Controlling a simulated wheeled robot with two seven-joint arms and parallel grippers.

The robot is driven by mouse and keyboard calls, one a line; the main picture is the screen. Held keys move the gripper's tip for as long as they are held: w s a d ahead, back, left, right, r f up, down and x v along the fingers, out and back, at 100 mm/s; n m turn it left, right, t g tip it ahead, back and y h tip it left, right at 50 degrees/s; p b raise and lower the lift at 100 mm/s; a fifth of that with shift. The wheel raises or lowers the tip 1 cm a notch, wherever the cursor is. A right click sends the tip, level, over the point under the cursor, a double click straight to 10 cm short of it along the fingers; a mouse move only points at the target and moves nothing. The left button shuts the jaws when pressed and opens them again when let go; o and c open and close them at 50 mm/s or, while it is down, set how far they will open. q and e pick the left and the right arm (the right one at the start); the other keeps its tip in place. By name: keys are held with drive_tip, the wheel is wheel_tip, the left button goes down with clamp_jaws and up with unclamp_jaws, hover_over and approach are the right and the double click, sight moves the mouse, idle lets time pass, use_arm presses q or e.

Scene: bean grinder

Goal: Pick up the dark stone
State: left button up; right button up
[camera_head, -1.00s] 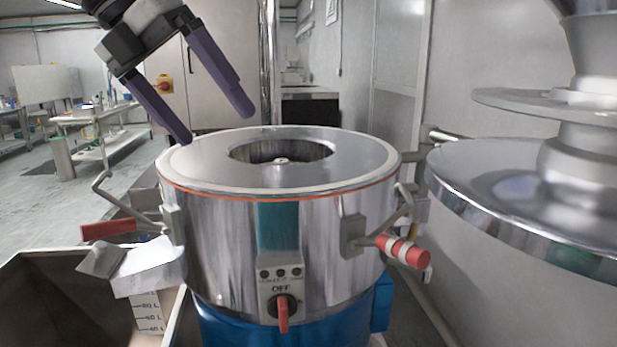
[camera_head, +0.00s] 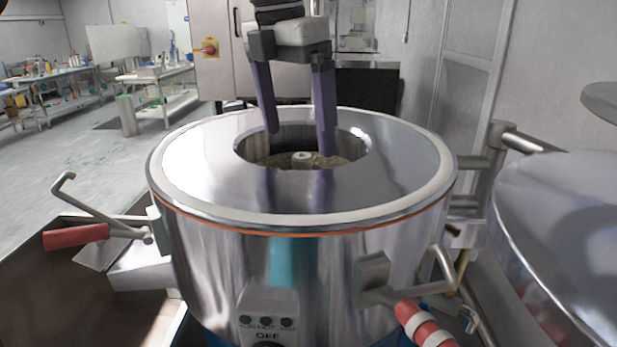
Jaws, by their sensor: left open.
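The bean grinder (camera_head: 210,180) is a round steel drum with a shiny flat top. Its top has a round central opening showing a brownish surface (camera_head: 265,160) and a small pale hub (camera_head: 302,158). My left gripper (camera_head: 299,149) points down over the opening, its two purple fingers spread apart with the hub visible between them. The right finger appears to reach lower than the left; how deep they are is unclear. I cannot make out a separate dark stone. My right gripper is out of view.
A red-handled lever (camera_head: 75,237) sticks out at the drum's left, over a metal bin (camera_head: 35,280). A red-and-white handle (camera_head: 425,328) is at front right. A large steel disc (camera_head: 575,230) stands close on the right. Work tables are far left.

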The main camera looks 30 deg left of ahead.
sight(301, 156)
use_arm(q)
drive_tip(key=shift+s+f, duration=0.2)
drive_tip(key=shift+f, duration=0.3)
drive_tip(key=f, duration=0.3)
drive_tip(key=d+f, duration=0.1)
drive_tip(key=shift+w+f, duration=0.2)
drive_tip(key=shift+f, duration=0.2)
drive_tip(key=shift+w+f, duration=0.15)
drive_tip(key=shift+f, duration=0.3)
drive_tip(key=shift+r, duration=0.1)
drive_tip(key=c, duration=1.6)
